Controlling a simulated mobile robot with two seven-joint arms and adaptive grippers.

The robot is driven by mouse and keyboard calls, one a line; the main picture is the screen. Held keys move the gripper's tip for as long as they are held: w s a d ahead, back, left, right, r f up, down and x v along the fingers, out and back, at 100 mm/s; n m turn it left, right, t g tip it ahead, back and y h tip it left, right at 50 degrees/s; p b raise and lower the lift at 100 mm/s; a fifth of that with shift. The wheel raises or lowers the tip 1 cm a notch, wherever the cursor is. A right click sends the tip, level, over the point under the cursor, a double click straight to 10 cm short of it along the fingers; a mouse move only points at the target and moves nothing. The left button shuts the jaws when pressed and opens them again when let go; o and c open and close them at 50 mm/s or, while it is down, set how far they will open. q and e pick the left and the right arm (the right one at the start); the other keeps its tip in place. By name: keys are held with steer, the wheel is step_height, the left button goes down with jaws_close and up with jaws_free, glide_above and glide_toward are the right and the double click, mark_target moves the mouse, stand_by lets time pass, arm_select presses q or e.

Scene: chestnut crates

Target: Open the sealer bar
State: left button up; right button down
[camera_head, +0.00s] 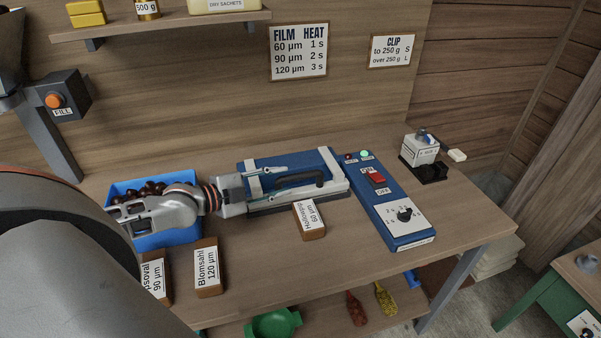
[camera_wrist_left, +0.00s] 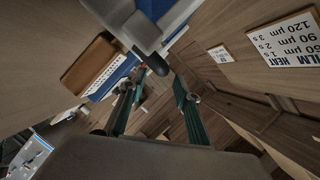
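The film sealer (camera_head: 268,162) is a blue body with pale end pieces and a long grey bar (camera_head: 335,187) along its front. A dark handle (camera_head: 319,182) stands on the bar, which appears to lie down flat. My left gripper (camera_head: 284,183) reaches in from the left over the sealer, with its fingers apart on either side of the handle's line. In the left wrist view its green fingers (camera_wrist_left: 156,90) are spread, and the dark handle end (camera_wrist_left: 154,63) shows ahead near the gap. I cannot tell whether they touch it. My right gripper is not in view.
A blue control box (camera_head: 388,205) with a red switch and dial stands right of the sealer. The Holloway 60 µm block (camera_head: 310,218) lies in front. A blue crate of chestnuts (camera_head: 160,238) sits under my left arm. The front right of the bench is clear.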

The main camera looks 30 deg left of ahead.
mark_target(301, 176)
arm_select(q)
steer(key=shift+w+d, duration=0.35)
steer(key=shift+w, duration=0.3)
steer(key=shift+x, duration=3)
steer(key=shift+f, duration=0.1)
jaws_close()
